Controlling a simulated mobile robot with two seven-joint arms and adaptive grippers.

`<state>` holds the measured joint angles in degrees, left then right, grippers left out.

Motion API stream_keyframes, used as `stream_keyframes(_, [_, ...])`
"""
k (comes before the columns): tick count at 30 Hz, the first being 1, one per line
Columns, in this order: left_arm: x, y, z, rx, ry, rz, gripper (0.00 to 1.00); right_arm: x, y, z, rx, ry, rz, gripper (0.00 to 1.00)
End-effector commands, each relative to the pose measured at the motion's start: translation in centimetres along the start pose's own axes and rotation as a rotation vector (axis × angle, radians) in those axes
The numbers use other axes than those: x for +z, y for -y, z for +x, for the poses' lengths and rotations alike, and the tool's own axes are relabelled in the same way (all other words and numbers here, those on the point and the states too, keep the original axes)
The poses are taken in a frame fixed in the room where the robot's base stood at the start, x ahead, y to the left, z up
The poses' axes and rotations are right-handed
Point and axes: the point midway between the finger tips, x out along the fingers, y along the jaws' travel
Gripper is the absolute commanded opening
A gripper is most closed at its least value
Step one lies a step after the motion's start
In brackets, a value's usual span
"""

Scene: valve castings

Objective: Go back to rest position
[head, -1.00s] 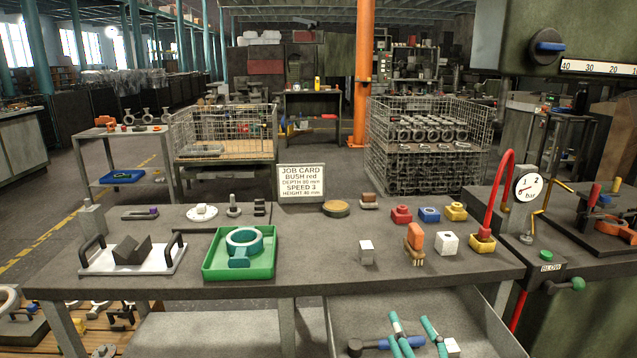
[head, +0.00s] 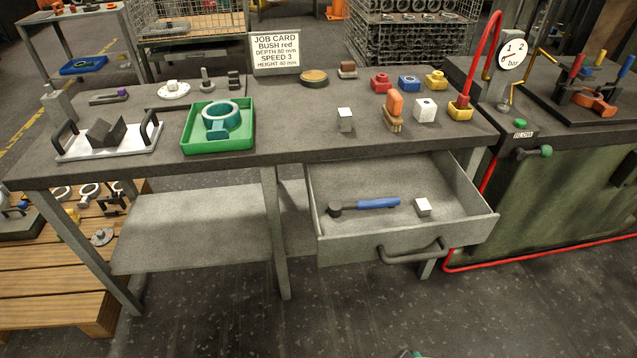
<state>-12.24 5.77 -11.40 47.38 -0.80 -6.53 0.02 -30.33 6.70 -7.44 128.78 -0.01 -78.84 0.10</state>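Only a small teal tip of what looks like my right gripper (head: 412,354) shows at the bottom edge, right of centre, over the floor in front of the bench. Whether it is open or shut cannot be seen. My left gripper is not in view. The open drawer (head: 400,243) under the bench holds a blue-handled hammer (head: 375,204) and a white-topped block (head: 423,207). No gripper touches either of them.
The bench top (head: 270,130) carries a green tray (head: 218,146) with a teal ring casting, a job card (head: 275,53), colored bushes and a brush (head: 394,110). A pallet (head: 60,260) stands at lower left. The floor in front is clear.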

Motion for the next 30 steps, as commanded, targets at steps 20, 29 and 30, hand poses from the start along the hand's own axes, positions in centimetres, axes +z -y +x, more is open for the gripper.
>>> stream_keyframes(20, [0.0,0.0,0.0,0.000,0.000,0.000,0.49,7.5,-0.2,22.2,0.003,-0.117,-0.050,0.62])
stream_keyframes(29, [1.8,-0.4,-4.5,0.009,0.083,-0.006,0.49,13.5,-0.4,20.5,-0.004,-0.076,-0.059,0.62])
stream_keyframes(30, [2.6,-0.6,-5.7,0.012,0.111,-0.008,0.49,14.6,-0.2,19.4,-0.006,-0.045,-0.057,0.62])
